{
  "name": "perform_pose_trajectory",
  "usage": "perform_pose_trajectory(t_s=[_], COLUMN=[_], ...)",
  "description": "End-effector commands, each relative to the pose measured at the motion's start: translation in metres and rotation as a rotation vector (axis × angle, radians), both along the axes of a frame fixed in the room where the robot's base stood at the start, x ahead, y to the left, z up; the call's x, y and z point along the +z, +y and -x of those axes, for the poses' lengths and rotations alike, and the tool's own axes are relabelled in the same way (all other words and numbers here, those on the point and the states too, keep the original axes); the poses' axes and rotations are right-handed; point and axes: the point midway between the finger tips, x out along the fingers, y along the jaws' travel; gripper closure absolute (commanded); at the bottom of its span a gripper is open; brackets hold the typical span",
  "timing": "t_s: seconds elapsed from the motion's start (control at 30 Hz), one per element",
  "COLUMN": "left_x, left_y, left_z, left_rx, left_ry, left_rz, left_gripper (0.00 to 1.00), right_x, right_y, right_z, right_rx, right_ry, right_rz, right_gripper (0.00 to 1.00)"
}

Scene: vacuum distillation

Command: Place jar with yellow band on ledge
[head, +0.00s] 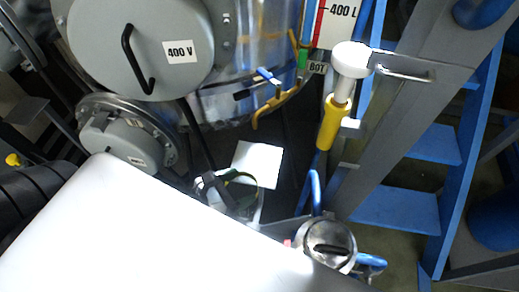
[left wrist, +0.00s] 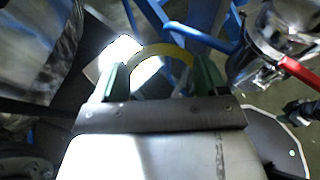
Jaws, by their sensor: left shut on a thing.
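My left gripper (head: 228,188) is shut on a clear jar with a yellow band (head: 242,177). In the left wrist view, the green-padded fingers of the gripper (left wrist: 160,72) sit on either side of the jar, and the yellow band (left wrist: 165,49) arches between and beyond them. The jar's clear body is hard to make out. A bright white square surface (head: 258,160) lies just beyond the jar in the head view. It also shows at upper left in the wrist view (left wrist: 112,58). I cannot tell for sure that it is the ledge. My right gripper is not in view.
A large grey vessel end labelled 400 V (head: 150,40) stands at upper left. A lidded metal pot (head: 328,243) is at lower right of the jar. A white-and-yellow valve handle (head: 332,122) and blue ladder steps (head: 395,208) stand to the right.

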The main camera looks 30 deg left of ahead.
Motion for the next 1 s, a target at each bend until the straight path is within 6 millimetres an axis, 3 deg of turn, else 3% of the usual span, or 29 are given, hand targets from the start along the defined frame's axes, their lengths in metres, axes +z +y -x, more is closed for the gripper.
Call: perform_pose_trajectory(t_s=[0.03, 0.2, 0.5, 0.73, 1.0], left_x=[0.004, 0.004, 0.002, -0.001, -0.035], left_y=[0.004, 0.016, 0.034, 0.038, 0.038], left_z=[-0.017, -0.062, -0.131, -0.147, -0.146], left_rx=[0.001, 0.000, -0.001, -0.002, -0.002], left_ry=[-0.010, -0.008, -0.003, 0.001, 0.000], left_rz=[-0.002, -0.002, -0.001, 0.001, 0.001], left_gripper=[0.74, 0.74, 0.74, 0.74, 0.74], right_x=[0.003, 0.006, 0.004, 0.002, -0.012], right_y=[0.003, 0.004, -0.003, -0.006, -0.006], right_z=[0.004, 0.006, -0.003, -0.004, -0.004], right_rx=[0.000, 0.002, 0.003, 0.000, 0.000], right_ry=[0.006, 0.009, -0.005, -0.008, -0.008], right_rz=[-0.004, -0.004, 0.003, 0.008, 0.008], right_gripper=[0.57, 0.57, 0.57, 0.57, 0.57])
